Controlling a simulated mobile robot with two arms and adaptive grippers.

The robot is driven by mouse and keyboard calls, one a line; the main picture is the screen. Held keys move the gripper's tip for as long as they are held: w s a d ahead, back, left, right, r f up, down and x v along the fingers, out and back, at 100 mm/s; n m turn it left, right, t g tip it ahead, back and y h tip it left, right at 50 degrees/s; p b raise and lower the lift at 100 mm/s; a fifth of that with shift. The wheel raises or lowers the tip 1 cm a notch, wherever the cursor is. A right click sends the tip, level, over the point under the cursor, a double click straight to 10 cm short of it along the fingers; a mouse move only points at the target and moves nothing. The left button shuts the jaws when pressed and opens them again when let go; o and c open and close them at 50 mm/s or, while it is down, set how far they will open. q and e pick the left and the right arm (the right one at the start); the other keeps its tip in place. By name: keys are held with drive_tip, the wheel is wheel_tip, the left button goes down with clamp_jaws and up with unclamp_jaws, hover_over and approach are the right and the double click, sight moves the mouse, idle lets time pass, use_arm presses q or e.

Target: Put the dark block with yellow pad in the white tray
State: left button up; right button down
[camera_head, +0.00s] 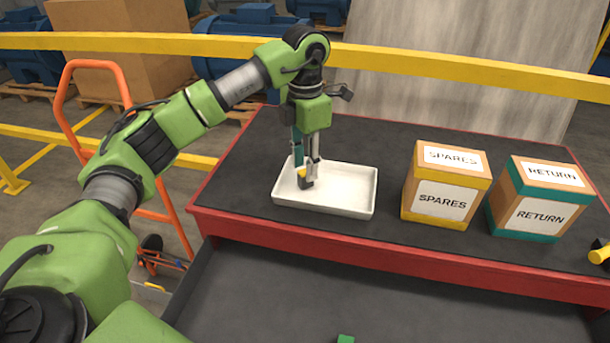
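The dark block with a yellow pad (305,179) is at the fingertips of my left gripper (307,172), inside the outline of the white tray (350,210). The fingers point down and appear shut on the block, one on each side. The block is low over the left part of the tray; I cannot tell whether it touches the tray floor. The tray is otherwise empty and lies on the dark tabletop (255,150). My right gripper is not in view.
A SPARES box (445,187) with yellow edges and a RETURN box (540,200) with teal edges stand right of the tray. A yellow and dark item (600,253) is at the right edge. A red rim (400,257) borders the table front; a yellow rail (450,70) runs behind.

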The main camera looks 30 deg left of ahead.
use_arm(q)
wheel_tip(320, 180, up, 9)
drive_tip(key=shift+f, duration=0.2)
drive_tip(key=shift+f, duration=0.1)
idle(0.5)
